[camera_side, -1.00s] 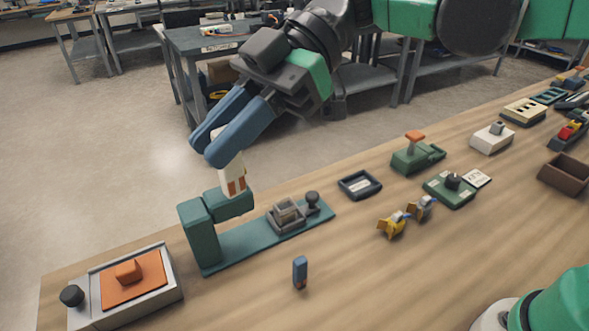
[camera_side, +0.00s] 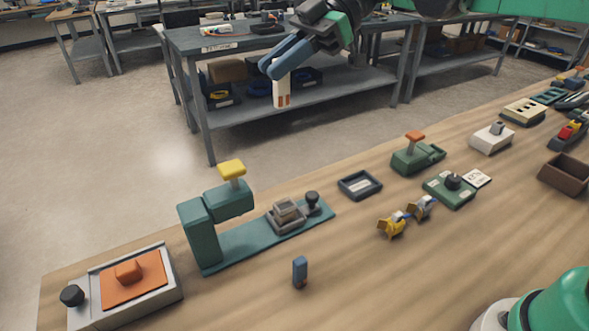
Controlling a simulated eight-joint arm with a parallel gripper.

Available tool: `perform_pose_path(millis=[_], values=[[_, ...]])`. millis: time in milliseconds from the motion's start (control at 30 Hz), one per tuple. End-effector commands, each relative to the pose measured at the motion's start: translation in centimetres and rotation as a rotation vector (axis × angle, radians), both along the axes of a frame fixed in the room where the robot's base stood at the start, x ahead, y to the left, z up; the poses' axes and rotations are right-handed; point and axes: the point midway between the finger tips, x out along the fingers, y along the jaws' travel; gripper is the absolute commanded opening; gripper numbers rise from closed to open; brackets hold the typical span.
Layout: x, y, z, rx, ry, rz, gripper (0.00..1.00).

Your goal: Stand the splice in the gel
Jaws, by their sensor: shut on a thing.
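My gripper (camera_side: 277,72) has blue fingers and is shut on a small white block with orange-brown marks (camera_side: 282,93). It holds the block upright in the air, above and behind the table's far edge in the picture. I cannot tell for sure which thing is the splice. Two yellow and grey clips joined by a blue bit (camera_side: 408,216) lie right of the middle. No thing is clearly marked as gel.
A teal press with a yellow-topped plunger (camera_side: 232,171) stands left of centre. A grey tray with an orange pad (camera_side: 133,280) is at the front left. A dark shallow tray (camera_side: 360,185), green fixtures (camera_side: 417,156) and a brown box (camera_side: 566,174) stand to the right.

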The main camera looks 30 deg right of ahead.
Motion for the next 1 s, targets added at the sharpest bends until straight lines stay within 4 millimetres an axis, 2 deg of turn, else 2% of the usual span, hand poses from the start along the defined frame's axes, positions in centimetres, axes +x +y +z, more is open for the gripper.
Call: perform_pose_path(millis=[167, 500, 600, 1000], values=[[0.0, 0.0, -3.3, 0.0, 0.0, 0.0, 0.0], [-0.1, 0.1, -11.6, 0.0, 0.0, 0.0, 0.0], [0.0, 0.1, -13.0, 0.0, 0.0, 0.0, 0.0], [0.0, 0.1, -15.9, 0.0, 0.0, 0.0, 0.0]])
